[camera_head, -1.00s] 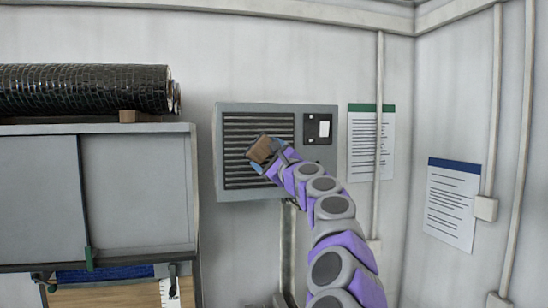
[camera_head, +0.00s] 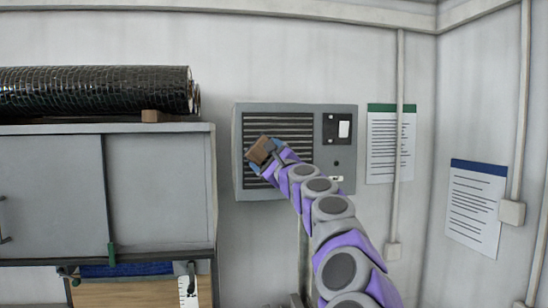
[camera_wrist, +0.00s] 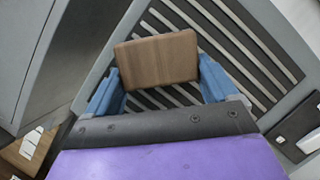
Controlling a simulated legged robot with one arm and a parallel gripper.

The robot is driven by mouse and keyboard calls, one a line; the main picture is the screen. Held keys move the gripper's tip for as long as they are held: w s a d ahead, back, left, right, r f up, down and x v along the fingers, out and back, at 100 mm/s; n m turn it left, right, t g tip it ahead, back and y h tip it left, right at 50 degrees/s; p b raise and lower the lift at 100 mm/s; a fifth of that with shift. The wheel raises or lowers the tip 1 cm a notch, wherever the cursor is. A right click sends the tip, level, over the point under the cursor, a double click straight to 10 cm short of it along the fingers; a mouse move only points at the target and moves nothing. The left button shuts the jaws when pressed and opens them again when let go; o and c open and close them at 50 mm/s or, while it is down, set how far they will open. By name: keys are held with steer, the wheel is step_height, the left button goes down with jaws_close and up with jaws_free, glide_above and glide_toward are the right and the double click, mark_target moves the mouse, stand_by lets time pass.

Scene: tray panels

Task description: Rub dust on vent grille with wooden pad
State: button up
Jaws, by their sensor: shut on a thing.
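The vent grille (camera_head: 279,121) is a set of dark slats in a grey wall box; its slats also fill the wrist view behind the pad (camera_wrist: 245,45). The wooden pad (camera_head: 262,149) is a brown block in front of the grille's left-middle part. My gripper (camera_head: 263,154) is shut on the pad, with a blue finger on each side of it in the wrist view (camera_wrist: 158,88). I cannot tell whether the pad touches the slats. No dust can be made out; the pad and arm hide part of the grille.
A grey cabinet (camera_head: 160,190) stands left of the vent box, with a dark textured roll (camera_head: 95,92) on top. A switch panel (camera_head: 337,128) is right of the slats. Vertical pipes (camera_head: 398,150) and posted sheets (camera_head: 381,147) are on the wall farther right.

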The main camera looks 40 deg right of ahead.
steer(key=shift+w+a, duration=0.5)
steer(key=shift+a, duration=0.25)
steer(key=shift+s, duration=0.1)
steer(key=shift+s+a+r, duration=0.1)
steer(key=shift+s+a, duration=0.35)
steer(key=shift+s, duration=0.35)
steer(key=shift+s+a, duration=0.45)
steer(key=shift+s, duration=0.35)
steer(key=shift+s+a, duration=0.65)
steer(key=shift+s, duration=0.25)
steer(key=shift+s+a, duration=0.4)
steer(key=shift+s, duration=0.25)
steer(key=shift+s+a, duration=0.4)
steer(key=shift+s, duration=0.2)
